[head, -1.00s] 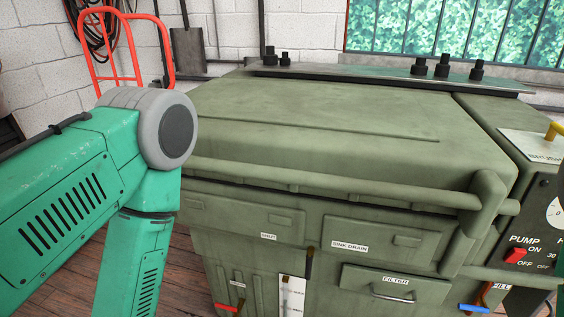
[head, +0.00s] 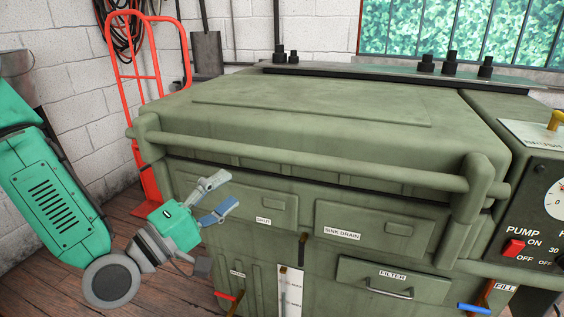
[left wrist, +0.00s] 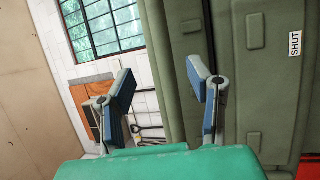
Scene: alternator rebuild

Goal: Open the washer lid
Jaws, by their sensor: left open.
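The green washer lid (head: 300,112) is down on the washer body, with a dark seam under its front edge. A long bar handle (head: 310,160) runs across the lid's front between two end brackets. My left gripper (head: 221,196) is open and empty, in front of the washer's left front side, below the bar and apart from it. In the left wrist view its two blue-padded fingers (left wrist: 162,100) are spread, with the washer's green front (left wrist: 270,75) to the right, bearing a SHUT label. My right gripper is in neither view.
The control panel (head: 535,220) with pump switch and dial is at the right. A filter drawer (head: 392,282), a red lever (head: 225,296) and a blue lever (head: 475,308) are low on the front. A red hand truck (head: 140,60) stands behind left. Open floor lies at left.

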